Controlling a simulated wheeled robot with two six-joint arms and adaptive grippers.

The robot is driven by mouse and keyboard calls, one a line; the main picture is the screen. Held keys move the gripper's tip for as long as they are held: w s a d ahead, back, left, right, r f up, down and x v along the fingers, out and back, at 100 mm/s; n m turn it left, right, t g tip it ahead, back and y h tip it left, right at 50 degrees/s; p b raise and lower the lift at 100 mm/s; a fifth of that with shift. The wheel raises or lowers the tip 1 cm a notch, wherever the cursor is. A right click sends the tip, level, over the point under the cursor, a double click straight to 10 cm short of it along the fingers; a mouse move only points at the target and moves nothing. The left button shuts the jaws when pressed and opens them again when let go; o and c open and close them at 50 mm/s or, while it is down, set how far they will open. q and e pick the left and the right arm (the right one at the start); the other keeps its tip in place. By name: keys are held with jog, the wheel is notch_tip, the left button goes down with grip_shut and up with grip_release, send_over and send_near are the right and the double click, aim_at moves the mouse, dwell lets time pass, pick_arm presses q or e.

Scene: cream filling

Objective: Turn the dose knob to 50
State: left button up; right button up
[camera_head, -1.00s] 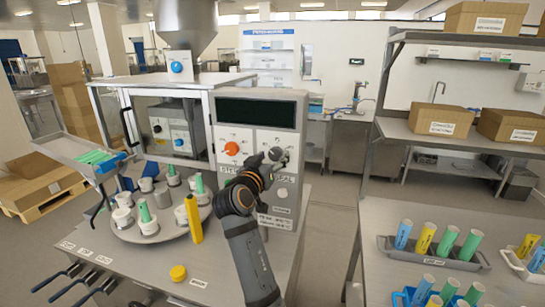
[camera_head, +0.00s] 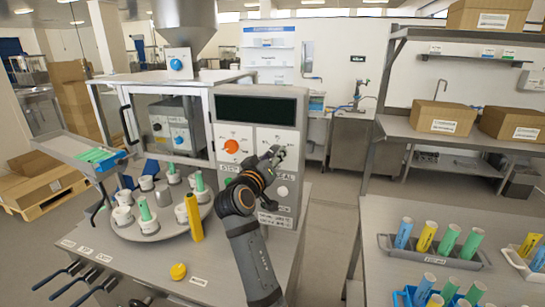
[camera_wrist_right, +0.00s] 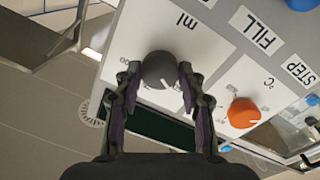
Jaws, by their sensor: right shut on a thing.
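The dose knob (camera_wrist_right: 159,67) is dark grey and round, on a white panel marked "ml", in the right wrist view. A white pointer mark shows on its lower right edge. Scale digits near it are only partly legible, so I cannot tell the exact setting. My right gripper (camera_wrist_right: 158,79) is shut on the knob, with one finger on each side. In the head view my right gripper (camera_head: 275,153) reaches up to the front panel of the machine (camera_head: 262,135) and hides most of the knob. My left gripper is not in view.
An orange knob (camera_head: 232,146) sits left of my gripper, and a dark display (camera_head: 257,110) lies above. A round table (camera_head: 150,232) with several cups stands at the left. A yellow tube (camera_head: 194,217) is near my forearm. A shelf (camera_head: 450,125) stands right.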

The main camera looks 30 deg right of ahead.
jog(key=o, duration=1.2)
jog(key=shift+d+f, duration=0.1)
notch_tip(320, 180, up, 10)
jog(key=shift+r, duration=0.1)
